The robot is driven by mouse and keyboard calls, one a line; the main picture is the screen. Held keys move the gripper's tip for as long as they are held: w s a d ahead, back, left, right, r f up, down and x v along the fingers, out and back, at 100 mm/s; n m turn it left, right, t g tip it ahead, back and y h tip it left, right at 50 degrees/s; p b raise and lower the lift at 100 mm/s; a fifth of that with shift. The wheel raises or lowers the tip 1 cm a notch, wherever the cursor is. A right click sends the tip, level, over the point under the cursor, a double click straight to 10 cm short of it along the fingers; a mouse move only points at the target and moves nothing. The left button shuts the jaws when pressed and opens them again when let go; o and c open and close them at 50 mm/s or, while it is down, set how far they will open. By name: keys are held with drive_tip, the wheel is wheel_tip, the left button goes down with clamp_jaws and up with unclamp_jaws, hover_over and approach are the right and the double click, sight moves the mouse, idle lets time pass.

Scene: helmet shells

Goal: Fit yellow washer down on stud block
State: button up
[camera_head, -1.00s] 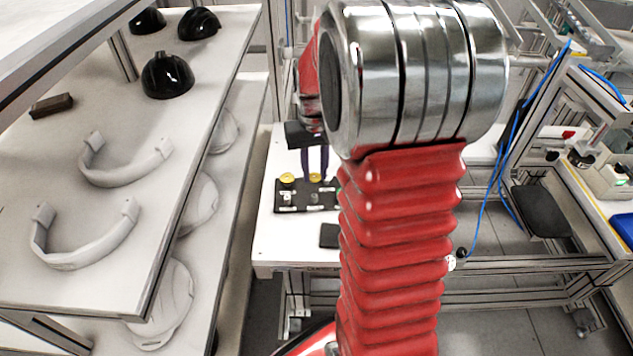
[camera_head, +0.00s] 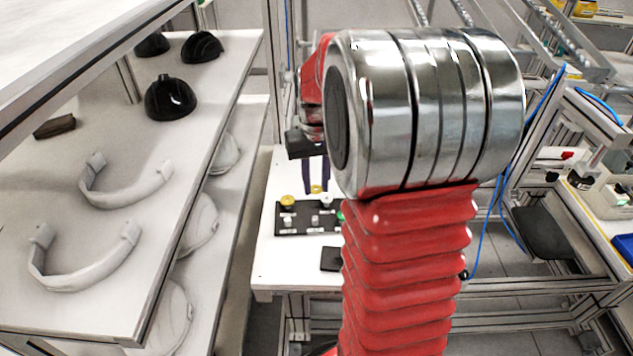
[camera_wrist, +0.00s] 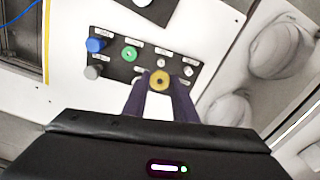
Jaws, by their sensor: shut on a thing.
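The yellow washer (camera_wrist: 160,80) is a ring held between the fingertips of my gripper (camera_wrist: 158,86). In the head view the washer (camera_head: 316,189) shows small under the dark fingers (camera_head: 316,176). My gripper is shut on it, over the far edge of a black board (camera_head: 305,231) with studs and coloured pieces. A second yellow piece (camera_head: 288,201) sits on the board left of the held washer. Bare metal studs (camera_wrist: 161,62) and (camera_wrist: 188,71) stand close to the washer in the wrist view. I cannot tell which is the stud block. The fingers hide part of the board.
The board also carries a blue piece (camera_wrist: 95,45), a green piece (camera_wrist: 130,53) and a grey piece (camera_wrist: 92,72). A small black pad (camera_head: 331,259) lies in front on the white table (camera_head: 275,270). A shelf (camera_head: 185,190) with helmet parts stands left.

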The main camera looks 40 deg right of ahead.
drive_tip(key=s, duration=0.4)
drive_tip(key=s+m, duration=0.1)
drive_tip(key=s, duration=0.4)
drive_tip(key=s+m, duration=0.1)
drive_tip(key=s, duration=0.4)
drive_tip(key=shift+a+f, duration=0.15)
drive_tip(key=shift+f, duration=0.25)
drive_tip(key=shift+f, duration=0.1)
drive_tip(key=shift+f, duration=2.8)
drive_tip(key=shift+f, duration=1.5)
drive_tip(key=shift+r, duration=0.2)
drive_tip(key=shift+r, duration=0.35)
